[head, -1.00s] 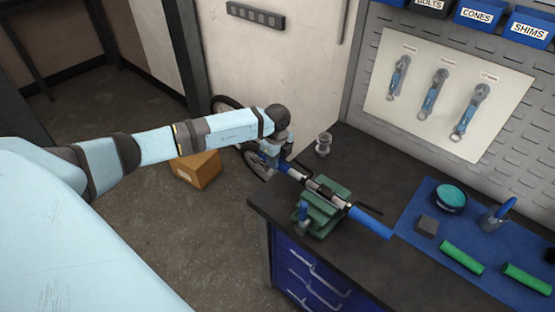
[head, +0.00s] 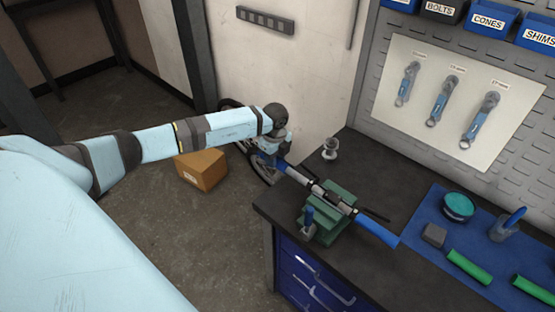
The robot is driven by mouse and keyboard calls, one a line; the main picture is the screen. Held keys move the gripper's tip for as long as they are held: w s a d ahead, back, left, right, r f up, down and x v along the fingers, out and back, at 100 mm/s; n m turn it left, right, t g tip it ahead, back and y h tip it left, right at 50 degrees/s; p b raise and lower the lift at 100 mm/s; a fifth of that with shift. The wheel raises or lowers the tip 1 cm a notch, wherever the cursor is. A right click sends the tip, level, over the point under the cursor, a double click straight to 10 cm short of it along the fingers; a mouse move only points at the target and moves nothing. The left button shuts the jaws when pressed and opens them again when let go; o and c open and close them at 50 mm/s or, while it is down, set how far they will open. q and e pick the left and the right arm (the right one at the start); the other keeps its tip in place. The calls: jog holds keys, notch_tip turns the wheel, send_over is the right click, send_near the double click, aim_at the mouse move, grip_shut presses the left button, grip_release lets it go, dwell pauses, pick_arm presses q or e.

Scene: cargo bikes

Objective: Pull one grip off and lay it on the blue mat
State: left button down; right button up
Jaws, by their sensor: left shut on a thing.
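A handlebar (head: 300,178) is clamped in a green vise (head: 337,203) at the bench's left corner. A blue grip (head: 394,238) is on its near right end. Another blue grip (head: 282,166) is at its far left end, partly hidden by my gripper. My left gripper (head: 270,158) is shut on that left grip, just beyond the bench edge. Whether this grip still surrounds the bar's tip is too small to tell. The blue mat (head: 420,216) lies on the right of the bench. My right gripper is not in view.
The mat holds a teal-topped tin (head: 458,206), a grey block (head: 434,235), a cup with a blue-handled tool (head: 503,228) and two green grips (head: 469,267), (head: 533,290). A small metal part (head: 330,148) stands behind the vise. A cardboard box (head: 201,169) is on the floor.

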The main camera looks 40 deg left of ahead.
pick_arm(q)
jog(key=shift+a, duration=0.35)
jog(key=shift+a, duration=0.1)
jog(key=shift+w+a+b, duration=0.2)
jog(key=shift+a+b, duration=0.35)
jog(key=shift+a, duration=1.55)
jog(key=shift+r, duration=0.1)
jog(key=shift+a+r+p, duration=0.25)
jog(key=shift+r+p, duration=0.3)
jog(key=shift+r, duration=0.25)
jog(key=shift+a+r+p, duration=0.25)
jog(key=shift+r+p, duration=0.25)
jog(key=shift+r, duration=0.35)
jog(key=shift+a+r+p, duration=0.25)
jog(key=shift+r+p, duration=0.3)
jog(key=shift+r, duration=0.25)
